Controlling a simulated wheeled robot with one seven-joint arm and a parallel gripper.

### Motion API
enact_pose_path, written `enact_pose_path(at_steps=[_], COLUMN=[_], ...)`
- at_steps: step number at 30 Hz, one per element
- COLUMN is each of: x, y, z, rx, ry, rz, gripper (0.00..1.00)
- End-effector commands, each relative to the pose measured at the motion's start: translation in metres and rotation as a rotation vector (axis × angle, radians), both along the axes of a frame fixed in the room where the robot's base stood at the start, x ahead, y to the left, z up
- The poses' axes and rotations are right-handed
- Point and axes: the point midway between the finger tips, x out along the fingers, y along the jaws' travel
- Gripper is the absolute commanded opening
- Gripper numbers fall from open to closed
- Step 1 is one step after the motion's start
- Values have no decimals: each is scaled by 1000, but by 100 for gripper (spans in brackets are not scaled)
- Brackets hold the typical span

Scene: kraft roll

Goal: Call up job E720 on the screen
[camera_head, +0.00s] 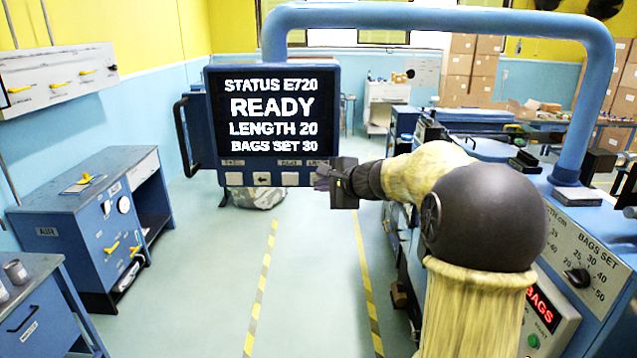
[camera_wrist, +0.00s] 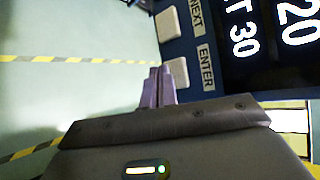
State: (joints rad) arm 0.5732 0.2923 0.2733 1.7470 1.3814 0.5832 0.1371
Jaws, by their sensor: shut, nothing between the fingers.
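The screen (camera_head: 270,108) hangs in a blue panel (camera_head: 208,90) and reads STATUS E720, READY, LENGTH 20, BAGS SET 30. Below it is a row of pale square buttons, one of them with an arrow (camera_head: 262,179). In the wrist view the labels NEXT and ENTER stand beside two buttons, the NEXT button (camera_wrist: 171,22) and the ENTER button (camera_wrist: 179,74). My gripper (camera_head: 322,178) is shut and empty at the right end of the row. In the wrist view its fingertips (camera_wrist: 160,70) are right beside the ENTER button; I cannot tell whether they touch it.
A blue overhead pipe (camera_head: 430,18) holds the panel, which has a dark handle (camera_head: 183,135) on its left. A machine with a BAGS SET knob (camera_head: 578,278) stands at right. A blue AIR cabinet (camera_head: 95,225) stands at left. The floor between yellow-striped lines is clear.

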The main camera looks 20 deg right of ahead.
Motion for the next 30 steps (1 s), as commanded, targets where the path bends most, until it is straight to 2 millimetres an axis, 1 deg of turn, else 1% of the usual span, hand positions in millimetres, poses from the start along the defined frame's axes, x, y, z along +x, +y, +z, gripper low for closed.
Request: enact_pose_path(at_steps=[7,24,30], x=[-3,-45,-48], y=[1,15,16], z=[-1,-2,0], rx=[-1,0,0], ry=[0,0,0], rz=[0,0,1], gripper=[0,0,0])
